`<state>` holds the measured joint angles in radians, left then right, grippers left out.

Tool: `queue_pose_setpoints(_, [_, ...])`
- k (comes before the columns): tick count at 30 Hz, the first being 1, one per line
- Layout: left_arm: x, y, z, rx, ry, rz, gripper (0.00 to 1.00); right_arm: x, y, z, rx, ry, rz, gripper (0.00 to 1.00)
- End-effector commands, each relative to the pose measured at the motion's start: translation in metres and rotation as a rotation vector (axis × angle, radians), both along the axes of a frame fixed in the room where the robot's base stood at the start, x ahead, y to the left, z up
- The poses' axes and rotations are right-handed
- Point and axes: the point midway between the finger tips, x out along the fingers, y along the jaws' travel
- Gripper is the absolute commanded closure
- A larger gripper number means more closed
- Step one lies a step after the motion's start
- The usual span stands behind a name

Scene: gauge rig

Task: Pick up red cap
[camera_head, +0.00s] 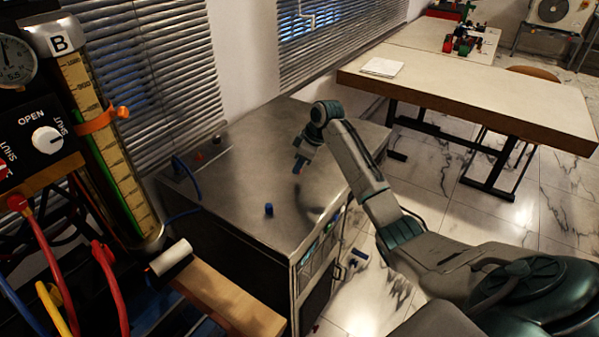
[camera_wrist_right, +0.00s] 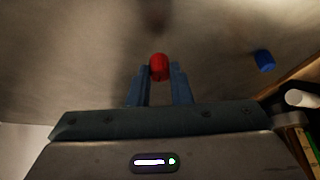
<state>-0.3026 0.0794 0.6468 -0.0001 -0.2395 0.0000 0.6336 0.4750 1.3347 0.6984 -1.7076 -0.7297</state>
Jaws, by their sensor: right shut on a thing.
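The red cap (camera_wrist_right: 159,67) is between the two blue fingertips of my right gripper (camera_wrist_right: 160,72) in the right wrist view. The fingers are shut on it. In the head view my right gripper (camera_head: 299,165) points down over the metal cabinet top (camera_head: 235,185), and the red cap in it cannot be made out there. Whether the cap touches the top is hard to tell. My left gripper is not in view.
A blue cap (camera_head: 269,209) stands on the cabinet top, nearer the front edge. Hoses and a panel with gauge and tube B (camera_head: 100,150) stand at the left. A wooden ledge (camera_head: 225,300) holds a white cylinder (camera_head: 170,257). A long table (camera_head: 470,85) is behind.

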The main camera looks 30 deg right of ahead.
Motion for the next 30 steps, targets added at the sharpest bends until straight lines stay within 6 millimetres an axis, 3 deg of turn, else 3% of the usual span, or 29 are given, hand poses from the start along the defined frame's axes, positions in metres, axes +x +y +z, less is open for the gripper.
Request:
queue_pose_setpoints(1, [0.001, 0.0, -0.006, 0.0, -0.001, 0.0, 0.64, 0.001, 0.0, 0.008, -0.002, -0.007, 0.0, 1.0])
queue_pose_setpoints(5, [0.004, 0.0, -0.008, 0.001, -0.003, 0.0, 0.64, -0.028, 0.003, 0.006, -0.004, -0.001, 0.002, 1.0])
queue_pose_setpoints(18, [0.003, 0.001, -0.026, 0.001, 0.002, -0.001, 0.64, -0.132, 0.017, 0.016, -0.006, 0.0, 0.003, 1.0])
queue_pose_setpoints(24, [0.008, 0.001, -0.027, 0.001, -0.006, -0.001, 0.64, -0.153, 0.02, 0.02, -0.003, 0.0, 0.0, 1.0])
queue_pose_setpoints(30, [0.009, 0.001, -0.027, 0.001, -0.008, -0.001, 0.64, -0.159, 0.021, 0.021, 0.0, 0.0, 0.0, 1.0])
